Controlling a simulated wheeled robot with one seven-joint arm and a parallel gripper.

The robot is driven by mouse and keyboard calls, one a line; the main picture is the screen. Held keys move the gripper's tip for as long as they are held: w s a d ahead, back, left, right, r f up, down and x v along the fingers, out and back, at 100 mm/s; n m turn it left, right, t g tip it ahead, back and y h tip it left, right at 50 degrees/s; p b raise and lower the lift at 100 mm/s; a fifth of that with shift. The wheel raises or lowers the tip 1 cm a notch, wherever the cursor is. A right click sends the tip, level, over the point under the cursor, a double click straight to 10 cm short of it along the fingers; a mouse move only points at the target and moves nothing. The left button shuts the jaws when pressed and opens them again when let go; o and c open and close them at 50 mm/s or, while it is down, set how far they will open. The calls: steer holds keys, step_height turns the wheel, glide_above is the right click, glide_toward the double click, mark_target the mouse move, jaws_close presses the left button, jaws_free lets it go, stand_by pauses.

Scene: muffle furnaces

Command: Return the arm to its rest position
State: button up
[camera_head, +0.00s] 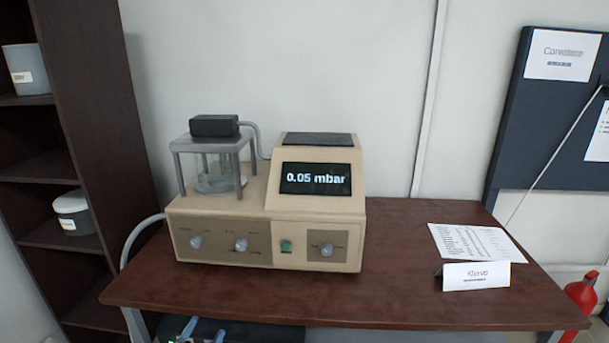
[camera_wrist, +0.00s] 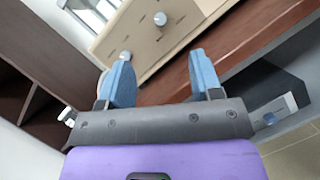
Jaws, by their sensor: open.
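My gripper (camera_wrist: 160,80) is open and empty in the wrist view, its two blue fingers spread apart. Beyond the fingers are the front edge of the wooden table and the lower front of the beige machine (camera_wrist: 150,35) with its knobs. In the head view the gripper (camera_head: 202,331) shows only in part at the bottom edge, in front of and below the table's front edge. The beige machine (camera_head: 220,212) stands upright on the table; its display (camera_head: 315,179) reads 0.05 mbar. Most of my arm is out of view.
The brown table (camera_head: 400,290) holds a printed sheet (camera_head: 475,243) and a folded name card (camera_head: 476,276) at right. A dark shelf (camera_head: 100,120) stands close at left. A red bottle-like object (camera_head: 581,295) is at the lower right. The table's middle right is clear.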

steer(key=w+d+r+m+g+h, duration=0.35)
steer(key=d+r+g, duration=0.2)
steer(key=d, duration=0.25)
steer(key=w+d+r+m+g+h, duration=0.3)
steer(key=w+d+r+m+g, duration=0.15)
steer(key=d+r, duration=0.25)
steer(key=d+r+m+g+y, duration=0.1)
steer(key=d+r+m+g, duration=0.4)
steer(key=d, duration=0.4)
steer(key=d+r+m+g+y, duration=0.2)
steer(key=d+r+g, duration=0.1)
steer(key=d+r, duration=0.5)
steer(key=s+d+r+m+g+y, duration=0.1)
steer(key=s+d+r+m+y, duration=0.2)
steer(key=s+d+r, duration=0.35)
steer(key=s+d+r+m+g+y, duration=0.1)
steer(key=s+d+r+m+y, duration=0.2)
steer(key=d, duration=0.6)
steer(key=s+d+r+m+t+y, duration=0.1)
steer(key=s+d+m+t+y, duration=0.1)
steer(key=s, duration=0.5)
steer(key=s+d+r+m+t+y, duration=0.2)
steer(key=s+d, duration=0.1)
steer(key=s, duration=0.5)
steer(key=shift+r+t, duration=0.3)
steer(key=shift+t, duration=0.1)
